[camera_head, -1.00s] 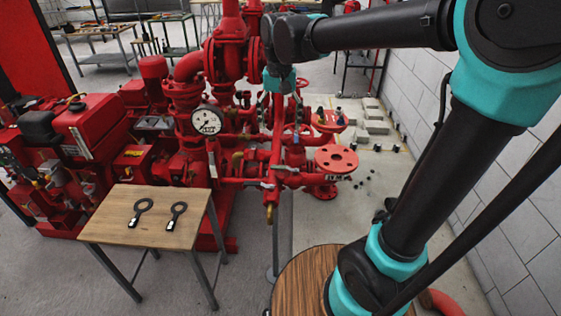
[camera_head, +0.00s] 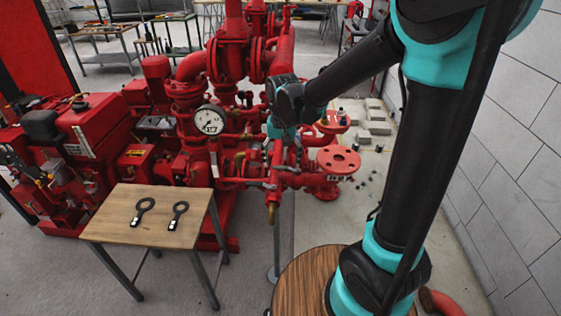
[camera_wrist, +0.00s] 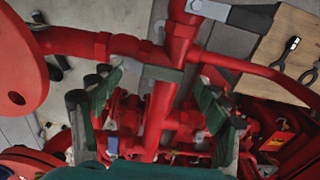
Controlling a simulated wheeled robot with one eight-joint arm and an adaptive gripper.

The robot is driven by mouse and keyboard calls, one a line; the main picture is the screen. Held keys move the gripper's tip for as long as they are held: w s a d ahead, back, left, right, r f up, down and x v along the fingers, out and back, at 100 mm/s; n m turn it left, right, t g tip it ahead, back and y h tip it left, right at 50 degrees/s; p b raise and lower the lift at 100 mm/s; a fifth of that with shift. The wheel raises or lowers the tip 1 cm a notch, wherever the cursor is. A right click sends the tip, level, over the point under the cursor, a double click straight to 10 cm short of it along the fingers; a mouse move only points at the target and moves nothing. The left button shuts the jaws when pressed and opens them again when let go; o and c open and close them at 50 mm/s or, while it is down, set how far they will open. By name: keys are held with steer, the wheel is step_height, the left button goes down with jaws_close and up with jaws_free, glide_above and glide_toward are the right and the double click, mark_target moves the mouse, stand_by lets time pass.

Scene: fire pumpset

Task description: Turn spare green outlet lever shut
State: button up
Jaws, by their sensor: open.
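In the wrist view, my gripper (camera_wrist: 160,92) is open, with its dark green finger pads apart on the left and right of a red pipe. A short dark green bar (camera_wrist: 162,73) crosses this pipe between the pads; it looks like the green outlet lever, seen nearly end-on. I cannot tell whether either pad touches it. In the head view, my wrist is over the red outlet piping (camera_head: 290,170), and it hides the fingers and the green lever.
A grey metal lever (camera_wrist: 208,9) is at the top of the wrist view. A red flange (camera_head: 338,160) lies right of the piping, and a pressure gauge (camera_head: 209,120) to its left. A wooden table (camera_head: 150,228) with two black ring-ended tools stands front left.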

mark_target(286, 169)
steer(key=c, duration=1.7)
steer(key=shift+s, duration=0.15)
steer(key=s+n, duration=0.1)
steer(key=n, duration=0.2)
steer(key=s+d+n, duration=0.1)
steer(key=n, duration=0.2)
steer(key=s+n, duration=0.1)
steer(key=n, duration=0.2)
steer(key=shift+s+d, duration=0.25)
steer(key=shift+s, duration=0.1)
steer(key=shift+s+d+n, duration=0.25)
steer(key=shift+d+n, duration=0.35)
steer(key=shift+n, duration=0.9)
steer(key=shift+s+d+n, duration=0.3)
steer(key=shift+d+n, duration=0.3)
steer(key=shift+n, duration=0.9)
steer(key=shift+s+d+n, duration=0.25)
steer(key=shift+d+n, duration=0.35)
steer(key=shift+n, duration=0.9)
